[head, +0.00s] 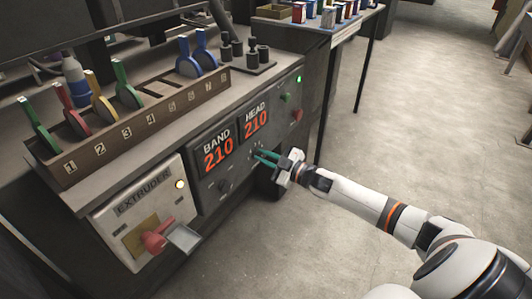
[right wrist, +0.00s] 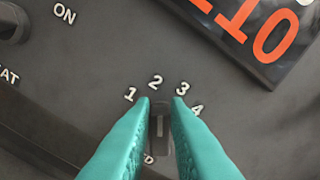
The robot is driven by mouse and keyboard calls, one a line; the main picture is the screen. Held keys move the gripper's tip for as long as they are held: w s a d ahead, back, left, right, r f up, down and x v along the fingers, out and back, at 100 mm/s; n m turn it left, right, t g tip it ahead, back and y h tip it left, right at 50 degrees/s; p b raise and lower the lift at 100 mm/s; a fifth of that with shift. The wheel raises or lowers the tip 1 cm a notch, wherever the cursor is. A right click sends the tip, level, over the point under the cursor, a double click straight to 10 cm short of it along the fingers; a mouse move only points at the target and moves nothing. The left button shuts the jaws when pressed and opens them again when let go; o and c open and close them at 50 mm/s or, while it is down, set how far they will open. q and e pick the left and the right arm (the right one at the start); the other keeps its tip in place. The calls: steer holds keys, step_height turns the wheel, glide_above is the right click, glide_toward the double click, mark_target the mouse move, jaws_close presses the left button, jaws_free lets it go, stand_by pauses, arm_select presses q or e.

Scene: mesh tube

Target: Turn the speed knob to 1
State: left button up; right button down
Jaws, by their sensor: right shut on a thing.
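The dark speed knob (right wrist: 159,128) is between the teal fingertips of my right gripper (right wrist: 162,108) in the right wrist view. The fingers close on it from both sides and hide part of it. A short pale mark on the knob points up in the picture, roughly toward the 2. The numerals 1, 2, 3 and 4 arc above it; the label below is mostly hidden, with only a D showing. In the head view my right gripper (head: 264,157) is at the panel below the HEAD display. My left gripper is not in view.
The BAND and HEAD displays (head: 220,152) both read 210. Another black knob (head: 225,186) is to the left. The extruder box (head: 145,212) with a red switch (head: 157,237) is further left. A numbered rack (head: 135,125) with coloured-handled tools stands above. Open floor is to the right.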

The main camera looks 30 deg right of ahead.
steer(key=shift+a+n, duration=0.1)
steer(key=shift+n, duration=0.4)
steer(key=n, duration=0.4)
steer(key=f+n, duration=0.1)
steer(key=n, duration=0.2)
steer(key=shift+s+a+f, duration=0.1)
steer(key=shift+s+a, duration=0.05)
steer(key=shift+a, duration=0.15)
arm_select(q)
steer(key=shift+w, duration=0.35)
arm_select(e)
steer(key=shift+n, duration=0.7)
steer(key=shift+f, duration=0.1)
steer(key=c, duration=1.4)
jaws_free()
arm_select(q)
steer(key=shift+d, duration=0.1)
arm_select(e)
steer(key=shift+s, duration=0.1)
